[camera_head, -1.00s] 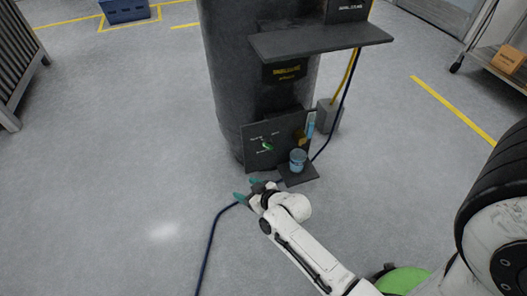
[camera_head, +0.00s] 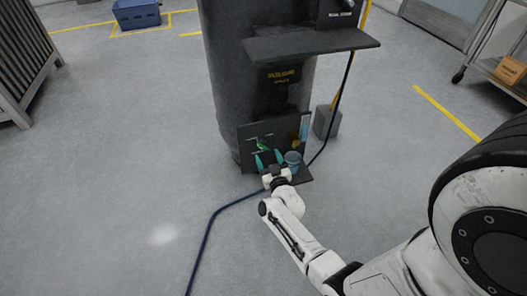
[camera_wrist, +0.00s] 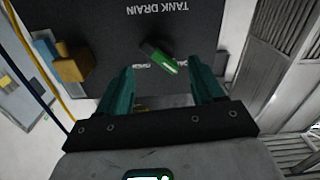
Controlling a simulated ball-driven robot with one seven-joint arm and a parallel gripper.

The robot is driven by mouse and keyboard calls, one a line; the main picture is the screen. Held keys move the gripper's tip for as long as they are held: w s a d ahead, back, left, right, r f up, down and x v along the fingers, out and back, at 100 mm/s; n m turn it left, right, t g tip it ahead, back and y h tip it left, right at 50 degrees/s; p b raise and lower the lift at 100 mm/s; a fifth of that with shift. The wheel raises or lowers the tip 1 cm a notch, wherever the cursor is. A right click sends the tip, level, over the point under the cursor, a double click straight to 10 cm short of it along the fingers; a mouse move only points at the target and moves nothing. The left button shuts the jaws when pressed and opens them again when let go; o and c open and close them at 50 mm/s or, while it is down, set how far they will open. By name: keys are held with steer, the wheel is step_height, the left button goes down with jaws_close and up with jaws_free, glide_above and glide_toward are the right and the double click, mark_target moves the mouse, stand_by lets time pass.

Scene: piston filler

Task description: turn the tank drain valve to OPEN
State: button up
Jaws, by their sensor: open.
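The tank drain valve's green handle (camera_head: 263,146) sits on a dark panel (camera_head: 250,132) low on the front of the large dark tank (camera_head: 225,70). In the wrist view the green handle (camera_wrist: 159,57) slants across the panel below the "TANK DRAIN" lettering, with a white mark on its lower end. Small labels beside it are too small to read surely. My gripper (camera_head: 269,158) is open just in front of the panel. In the wrist view its teal fingers (camera_wrist: 162,88) stand apart on either side of the handle's line, and I see no contact with it.
A wide shelf (camera_head: 310,44) juts out higher up.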

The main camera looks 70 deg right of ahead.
mark_target(264, 149)
steer(key=shift+b+x, duration=0.85)
steer(key=shift+x, duration=1.9)
steer(key=shift+c, duration=0.2)
steer(key=c, duration=1)
